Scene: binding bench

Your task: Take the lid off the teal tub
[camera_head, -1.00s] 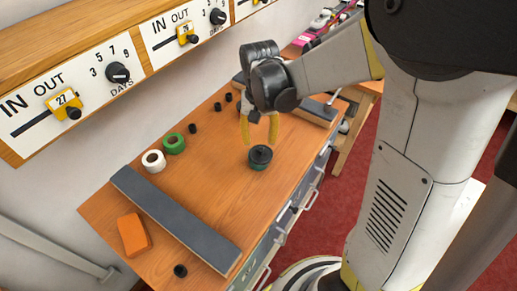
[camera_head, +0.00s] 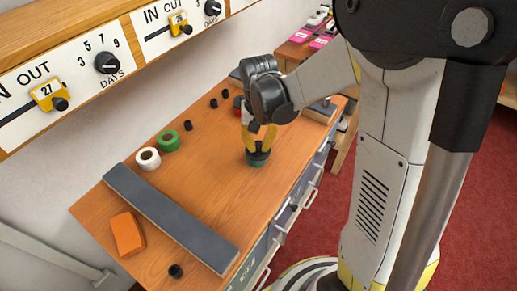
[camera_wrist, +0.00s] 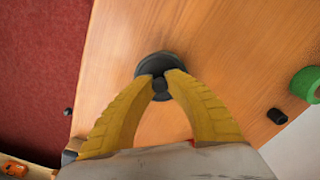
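The teal tub (camera_head: 256,163) stands on the wooden bench, and its dark round lid (camera_head: 259,155) sits on top of it. My gripper (camera_head: 258,147) reaches down over the tub, its yellow fingers close together at the lid. In the wrist view, the dark fingertips of my gripper (camera_wrist: 158,88) press on either side of the small knob in the middle of the lid (camera_wrist: 152,64). No gap shows between tips and knob. The lid hides nearly all of the tub in the wrist view.
A long grey bar (camera_head: 170,218) lies across the bench (camera_head: 215,195), with an orange block (camera_head: 127,235) beyond it. A white roll (camera_head: 148,158) and a green roll (camera_head: 168,141) stand near the wall. Several small black pieces are scattered about. Drawer handles line the bench front.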

